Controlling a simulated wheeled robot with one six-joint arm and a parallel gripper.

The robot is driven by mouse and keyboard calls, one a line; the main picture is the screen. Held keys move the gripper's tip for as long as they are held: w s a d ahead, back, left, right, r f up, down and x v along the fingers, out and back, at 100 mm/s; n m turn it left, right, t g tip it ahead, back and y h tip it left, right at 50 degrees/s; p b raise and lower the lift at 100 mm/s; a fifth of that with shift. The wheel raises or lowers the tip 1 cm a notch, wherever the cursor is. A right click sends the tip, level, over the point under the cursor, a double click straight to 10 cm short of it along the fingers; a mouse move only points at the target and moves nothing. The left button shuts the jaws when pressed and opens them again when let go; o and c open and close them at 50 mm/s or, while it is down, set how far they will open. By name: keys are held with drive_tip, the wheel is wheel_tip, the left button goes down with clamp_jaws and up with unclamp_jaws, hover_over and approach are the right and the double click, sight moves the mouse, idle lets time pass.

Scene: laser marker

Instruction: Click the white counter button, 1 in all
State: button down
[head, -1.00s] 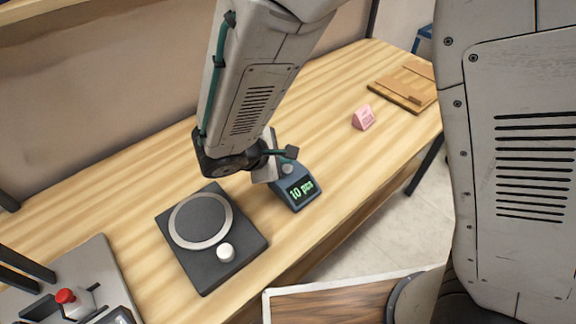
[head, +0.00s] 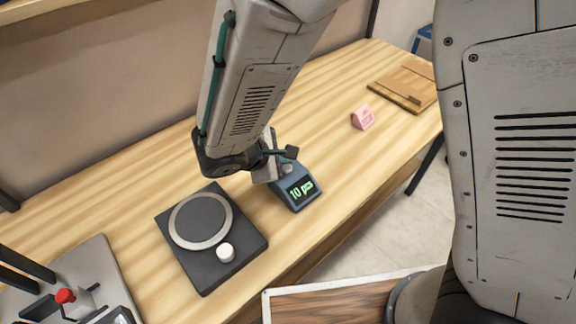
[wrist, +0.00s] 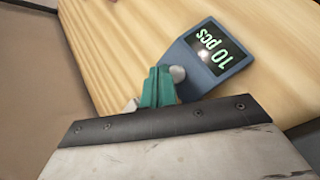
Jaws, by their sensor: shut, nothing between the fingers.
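The counter (head: 298,193) is a small blue-grey box on the wooden table, and its green display reads "10 pcs". Its white round button (head: 288,168) sits behind the display, close to my wrist. In the wrist view the counter (wrist: 222,62) is at the upper right, with the button (wrist: 178,74) at its near edge. My gripper (wrist: 158,84) has teal fingers, shut and empty. In that view the fingertips are just left of the button and partly overlap the counter's edge. I cannot tell whether they touch it. My wrist hides most of the fingers in the head view.
A dark plate with a grey ring (head: 203,261) and white knob (head: 226,252) lies left of the counter. A device with a red knob (head: 65,296) is at the lower left. A pink block (head: 362,118) and wooden boards (head: 404,93) lie further right. The table between is clear.

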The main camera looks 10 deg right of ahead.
sight(284, 170)
drive_tip(key=shift+f, duration=0.1)
drive_tip(key=shift+f, duration=0.35)
drive_tip(key=shift+f, duration=0.45)
idle(0.7)
idle(0.3)
drive_tip(key=shift+r, duration=0.9)
drive_tip(key=shift+r, duration=2.5)
